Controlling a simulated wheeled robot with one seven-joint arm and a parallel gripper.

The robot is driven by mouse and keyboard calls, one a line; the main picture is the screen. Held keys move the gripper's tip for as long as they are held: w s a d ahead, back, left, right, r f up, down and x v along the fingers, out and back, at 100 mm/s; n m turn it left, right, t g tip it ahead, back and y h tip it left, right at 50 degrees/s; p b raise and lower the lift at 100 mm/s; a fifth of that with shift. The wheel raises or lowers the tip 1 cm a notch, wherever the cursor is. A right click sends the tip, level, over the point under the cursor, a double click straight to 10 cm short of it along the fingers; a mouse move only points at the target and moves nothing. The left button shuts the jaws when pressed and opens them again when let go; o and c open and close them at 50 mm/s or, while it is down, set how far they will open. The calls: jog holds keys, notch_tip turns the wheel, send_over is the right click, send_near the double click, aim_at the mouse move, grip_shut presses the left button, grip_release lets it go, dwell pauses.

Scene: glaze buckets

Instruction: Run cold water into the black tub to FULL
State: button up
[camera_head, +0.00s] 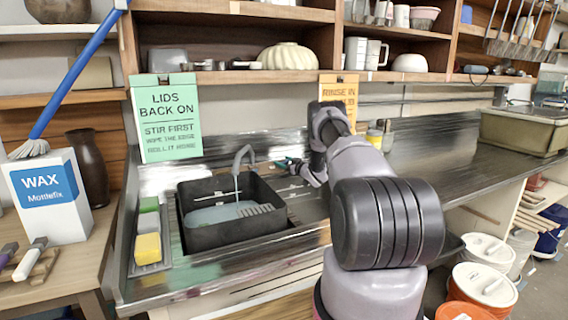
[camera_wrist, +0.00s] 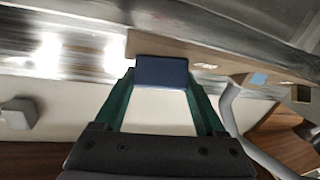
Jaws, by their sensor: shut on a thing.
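The black tub (camera_head: 187,222) sits in the sink under the curved grey tap spout (camera_head: 240,158). A pale vertical line below the spout looks like a thin stream of water. A blue-grey surface (camera_head: 213,215), apparently water, lies in the tub with a ridged shape at its right side; I cannot read a FULL mark. My gripper (camera_head: 287,164) is behind and right of the tub. In the wrist view, its green fingers (camera_wrist: 162,85) are shut on a blue block-like tap handle (camera_wrist: 162,70). The grey spout pipe (camera_wrist: 228,105) is to the right there.
A yellow sponge (camera_head: 148,247) lies in a tray left of the tub. The wax box (camera_head: 52,200) stands on the left table. White-lidded buckets (camera_head: 487,252) stand on the floor at right. The metal counter (camera_head: 430,135) right of my arm is mostly clear.

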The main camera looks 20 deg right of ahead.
jog(key=n+g+y, duration=0.1)
jog(key=n+y, duration=0.1)
jog(key=n, duration=0.1)
jog(key=n+g+y, duration=0.2)
jog(key=n, duration=0.1)
jog(key=shift+s+a+f+n+y, duration=0.1)
jog(key=shift+n+y, duration=0.3)
jog(key=shift+n+g, duration=0.3)
jog(key=shift+g, duration=0.2)
jog(key=o, duration=1.3)
jog(key=shift+y, duration=0.3)
jog(key=v, duration=1)
jog(key=shift+s, duration=0.35)
